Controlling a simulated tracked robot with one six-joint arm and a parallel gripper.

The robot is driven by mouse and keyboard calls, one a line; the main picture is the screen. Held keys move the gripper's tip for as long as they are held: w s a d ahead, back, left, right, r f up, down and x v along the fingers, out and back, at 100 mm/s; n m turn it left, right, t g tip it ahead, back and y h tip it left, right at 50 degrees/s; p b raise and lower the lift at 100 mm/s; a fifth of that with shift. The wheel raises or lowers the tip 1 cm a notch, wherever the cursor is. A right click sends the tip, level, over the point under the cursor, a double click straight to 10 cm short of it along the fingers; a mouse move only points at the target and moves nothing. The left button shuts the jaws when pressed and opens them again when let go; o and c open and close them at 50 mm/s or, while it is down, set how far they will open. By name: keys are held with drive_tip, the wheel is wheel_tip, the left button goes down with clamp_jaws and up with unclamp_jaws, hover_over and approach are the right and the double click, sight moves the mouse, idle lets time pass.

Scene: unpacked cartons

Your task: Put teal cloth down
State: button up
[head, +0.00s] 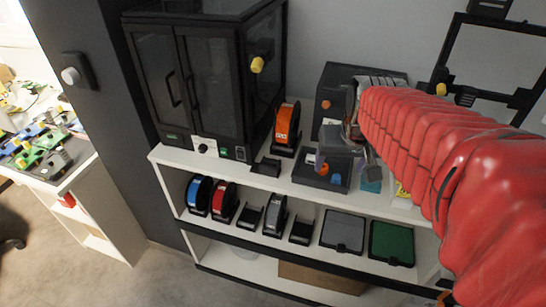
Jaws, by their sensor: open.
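A small teal patch, which looks like the teal cloth (371,184), lies on the white shelf top (228,169), just right of a low black device. Part of it is hidden behind my gripper and arm. My gripper (350,157) is at the end of my red-sleeved arm, over the black device and just up and left of the cloth. Its jaws are open. I see no cloth between them, though the fingers are small and partly hidden. I cannot tell whether a finger touches the cloth.
A black cabinet (210,85) and an orange spool (287,125) stand left of the black device (318,172). A black box (335,88) is behind. A yellow item (402,191) lies right of the cloth. The lower shelf holds spools, a grey plate (343,232) and a green plate (392,243).

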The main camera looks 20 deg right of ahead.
drive_tip(key=s+a+n+y, duration=0.1)
drive_tip(key=s+a+n, duration=0.1)
drive_tip(key=s+a, duration=0.3)
drive_tip(key=s+a+n+t, duration=0.1)
drive_tip(key=s+a, duration=0.3)
drive_tip(key=a, duration=0.5)
drive_tip(key=shift+s+a+r+n+y, duration=0.2)
drive_tip(key=shift+s+n+y, duration=0.2)
drive_tip(key=shift+n, duration=0.1)
